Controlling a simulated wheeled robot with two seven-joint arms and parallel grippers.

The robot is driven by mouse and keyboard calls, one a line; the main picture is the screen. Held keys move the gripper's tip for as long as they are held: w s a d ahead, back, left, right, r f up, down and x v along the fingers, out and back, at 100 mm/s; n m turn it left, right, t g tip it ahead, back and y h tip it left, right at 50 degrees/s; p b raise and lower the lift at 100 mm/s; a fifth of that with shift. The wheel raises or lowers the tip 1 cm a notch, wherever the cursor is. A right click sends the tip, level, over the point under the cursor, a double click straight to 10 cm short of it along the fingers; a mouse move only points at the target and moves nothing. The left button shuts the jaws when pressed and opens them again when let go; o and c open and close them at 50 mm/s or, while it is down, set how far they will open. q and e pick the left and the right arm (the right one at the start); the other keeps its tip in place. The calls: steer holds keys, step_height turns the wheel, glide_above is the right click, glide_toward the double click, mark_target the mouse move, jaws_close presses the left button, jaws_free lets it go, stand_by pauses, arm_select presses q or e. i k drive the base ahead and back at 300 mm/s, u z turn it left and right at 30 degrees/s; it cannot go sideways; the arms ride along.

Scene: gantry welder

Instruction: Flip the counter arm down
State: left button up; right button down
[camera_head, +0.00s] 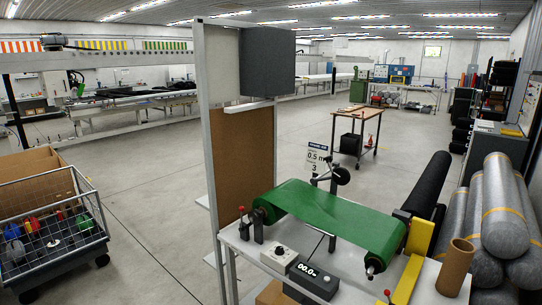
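The counter arm (331,181) is a thin black arm with a dark round wheel (341,175) on it. It stands at the far side of the green sheet (330,213), and the wheel appears raised above the sheet. The sheet runs across the white table (345,258) from a roll at the left to one at the right. A counter box (314,281) with a lit "00.0" display sits at the table's front. Neither of my grippers is in view.
A tall panel frame (240,165) stands left of the table. A yellow bracket (417,248), a cardboard tube (455,267) and stacked wrapped rolls (505,215) are at the right. A wire cart (50,225) is at the left.

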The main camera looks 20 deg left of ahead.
mark_target(340, 175)
steer(key=u, duration=0.4)
steer(key=i, duration=1.35)
steer(key=z, duration=0.1)
